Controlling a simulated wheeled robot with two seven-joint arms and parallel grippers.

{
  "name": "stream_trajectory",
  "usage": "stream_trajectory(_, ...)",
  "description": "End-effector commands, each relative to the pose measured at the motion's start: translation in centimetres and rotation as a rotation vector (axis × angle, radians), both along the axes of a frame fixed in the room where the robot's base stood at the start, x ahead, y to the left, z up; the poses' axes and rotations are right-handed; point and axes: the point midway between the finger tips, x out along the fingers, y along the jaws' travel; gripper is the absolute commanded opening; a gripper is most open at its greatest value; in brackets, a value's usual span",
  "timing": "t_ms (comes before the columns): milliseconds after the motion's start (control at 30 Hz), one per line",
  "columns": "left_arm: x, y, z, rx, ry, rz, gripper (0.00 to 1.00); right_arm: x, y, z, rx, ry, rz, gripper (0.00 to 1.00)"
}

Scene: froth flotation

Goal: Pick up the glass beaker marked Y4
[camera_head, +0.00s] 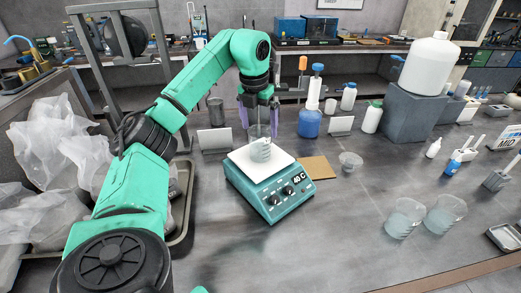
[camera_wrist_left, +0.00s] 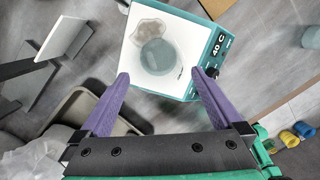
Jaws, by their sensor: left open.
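A glass beaker (camera_head: 261,150) with cloudy grey contents stands on the white top of the teal hot plate (camera_head: 272,197). I cannot read a Y4 mark on it. My left gripper (camera_head: 259,127) points down at this beaker, its purple fingers open and empty. In the left wrist view the beaker (camera_wrist_left: 157,56) shows from above, ahead of and between the spread fingertips (camera_wrist_left: 160,74). I cannot tell whether the fingers reach below its rim. Two more glass beakers, one (camera_head: 404,218) and another (camera_head: 445,214), stand at the right front, their marks unreadable. My right gripper is not in view.
A small glass vessel (camera_head: 350,161) stands right of a brown board (camera_head: 317,167). A blue bottle (camera_head: 310,123) and blank white cards are behind. A tray (camera_head: 180,205) and plastic bags (camera_head: 60,140) lie left. The bench front centre is clear.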

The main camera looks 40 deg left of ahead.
Motion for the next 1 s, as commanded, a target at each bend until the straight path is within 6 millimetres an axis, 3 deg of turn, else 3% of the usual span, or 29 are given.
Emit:
stream_trajectory(100, 0.3, 0.1, -2.3, 0.0, 0.003, -0.001, 1.0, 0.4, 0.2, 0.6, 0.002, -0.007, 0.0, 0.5)
stream_trajectory(267, 0.7, 0.3, -4.2, 0.0, 0.003, 0.0, 1.0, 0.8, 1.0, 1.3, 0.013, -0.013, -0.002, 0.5)
stream_trajectory(467, 1.4, 0.7, -7.8, 0.0, 0.002, 0.0, 1.0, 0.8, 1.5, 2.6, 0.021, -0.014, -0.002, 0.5)
stream_trajectory(700, 1.6, 0.7, -8.6, 0.0, -0.002, 0.0, 1.0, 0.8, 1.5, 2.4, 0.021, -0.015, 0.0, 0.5)
stream_trajectory(767, 1.6, 0.7, -8.6, 0.0, -0.002, 0.0, 0.81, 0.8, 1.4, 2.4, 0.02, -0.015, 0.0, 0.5)
stream_trajectory(933, 1.6, 0.7, -8.5, 0.0, -0.002, 0.0, 0.16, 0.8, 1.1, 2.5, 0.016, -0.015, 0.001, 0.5)
stream_trajectory(1000, 1.6, 0.7, -8.5, -0.001, -0.003, 0.0, 0.01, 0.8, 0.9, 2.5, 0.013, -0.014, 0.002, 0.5)
